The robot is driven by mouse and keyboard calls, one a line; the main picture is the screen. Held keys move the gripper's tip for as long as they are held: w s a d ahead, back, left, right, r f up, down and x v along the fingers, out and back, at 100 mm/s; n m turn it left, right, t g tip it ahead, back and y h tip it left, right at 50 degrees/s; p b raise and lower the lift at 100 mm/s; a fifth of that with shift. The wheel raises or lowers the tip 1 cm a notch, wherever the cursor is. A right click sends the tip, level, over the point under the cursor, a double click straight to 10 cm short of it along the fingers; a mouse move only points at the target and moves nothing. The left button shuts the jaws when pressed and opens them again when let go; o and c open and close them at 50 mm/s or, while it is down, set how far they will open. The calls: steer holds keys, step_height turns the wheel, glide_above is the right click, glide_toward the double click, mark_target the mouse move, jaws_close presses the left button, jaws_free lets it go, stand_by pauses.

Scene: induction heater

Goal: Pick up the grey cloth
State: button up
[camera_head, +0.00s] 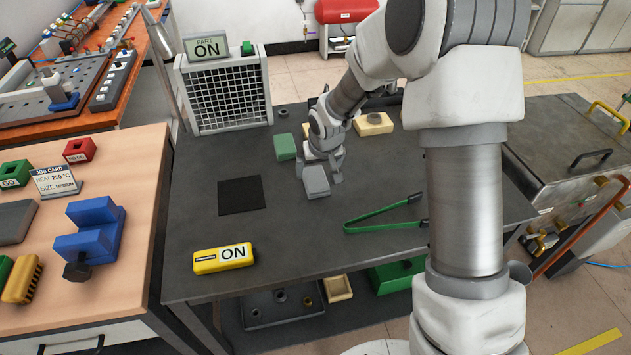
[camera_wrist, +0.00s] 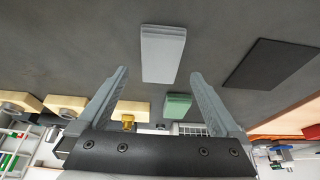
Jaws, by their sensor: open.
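The grey cloth (camera_head: 316,181) is a small folded light-grey pad lying on the dark table in the head view. In the wrist view the cloth (camera_wrist: 163,54) lies ahead of the fingertips, roughly centred between them. My gripper (camera_head: 321,172) is just beside the cloth's far end in the head view. In the wrist view my gripper (camera_wrist: 158,75) has its fingers spread wide with nothing between them. Whether a finger touches the cloth cannot be told.
A green block (camera_head: 285,147) stands close behind-left of the cloth. A black square mat (camera_head: 241,195) lies to the left, and green-handled tongs (camera_head: 385,213) lie to the right. A yellow ON box (camera_head: 223,258) sits at the front left. A grille unit (camera_head: 224,90) stands behind.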

mark_target(316, 179)
steer(key=shift+x, duration=2.55)
steer(key=shift+s+f+b, duration=0.1)
steer(key=shift+f+b, duration=0.1)
steer(key=shift+b, duration=0.1)
steer(key=c, duration=1.2)
steer(key=shift+c, duration=0.2)
steer(key=shift+r, duration=0.15)
steer(key=shift+r+p, duration=0.15)
steer(key=shift+p, duration=0.25)
steer(key=r, duration=0.2)
steer(key=d+r, duration=0.1)
steer(key=r, duration=0.1)
steer(key=shift+d+r, duration=0.1)
steer(key=shift+r, duration=0.2)
steer(key=s+d+r+p, duration=0.1)
steer(key=s+d+r, duration=0.1)
steer(key=d+r, duration=0.4)
steer(key=d, duration=0.4)
steer(key=shift+s+d, duration=0.15)
